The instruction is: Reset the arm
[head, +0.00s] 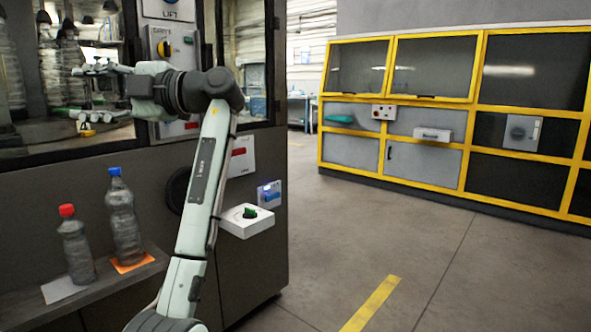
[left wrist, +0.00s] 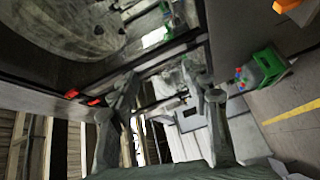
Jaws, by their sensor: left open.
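My left arm rises from the bottom of the head view, in front of the dark machine cabinet (head: 255,250). Its wrist is bent to the left at the height of the window. My left gripper (head: 88,92) points left in front of the glass, and its jaws are apart. In the left wrist view the two fingers of the gripper (left wrist: 165,88) stand apart with nothing held between them. The wrist hides part of the control panel behind it. My right gripper is not in view.
A red-capped bottle (head: 76,248) and a blue-capped bottle (head: 123,220) stand on a low ledge at left. A yellow-framed machine (head: 400,178) stands behind open floor (head: 430,260).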

